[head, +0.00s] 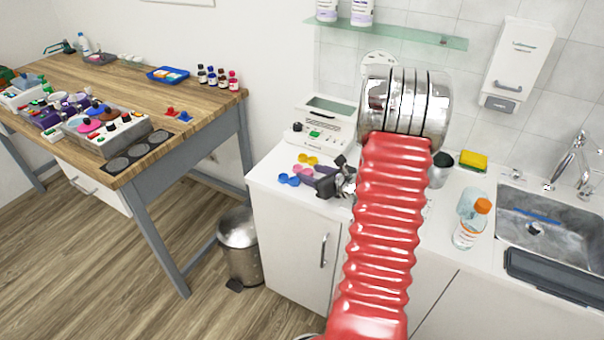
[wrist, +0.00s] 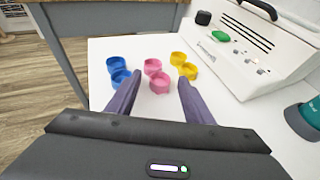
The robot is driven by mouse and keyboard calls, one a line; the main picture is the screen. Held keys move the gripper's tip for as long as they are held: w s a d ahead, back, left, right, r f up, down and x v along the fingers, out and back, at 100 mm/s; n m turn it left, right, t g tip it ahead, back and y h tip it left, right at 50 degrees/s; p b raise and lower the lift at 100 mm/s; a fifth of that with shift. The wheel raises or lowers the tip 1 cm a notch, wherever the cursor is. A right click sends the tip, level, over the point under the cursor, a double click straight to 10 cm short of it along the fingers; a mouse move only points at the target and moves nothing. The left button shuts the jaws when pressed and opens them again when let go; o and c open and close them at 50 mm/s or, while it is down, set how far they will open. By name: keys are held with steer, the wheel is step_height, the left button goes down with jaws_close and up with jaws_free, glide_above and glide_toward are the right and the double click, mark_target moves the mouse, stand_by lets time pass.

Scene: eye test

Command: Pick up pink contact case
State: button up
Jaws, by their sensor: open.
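The pink contact case (wrist: 157,76), two joined round cups, lies on the white counter, in the wrist view between a blue and a yellow case. In the head view the pink case (head: 303,169) shows small, left of my gripper. My gripper (wrist: 152,93) is open and empty, its two purple fingers pointing toward the pink case, with the case ahead and between them in the picture. In the head view my gripper (head: 323,178) is low over the counter, partly behind my arm. I cannot tell how high the fingertips are above the counter.
The blue case (wrist: 119,78) lies left and the yellow case (wrist: 184,66) right, both close to the pink one. A white device (wrist: 245,50) stands behind at the right. A bottle (head: 470,226) and sink (head: 545,215) are farther right. The counter's left edge is near the blue case.

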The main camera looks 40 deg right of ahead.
stand_by(0.3)
steer(key=c, duration=1.1)
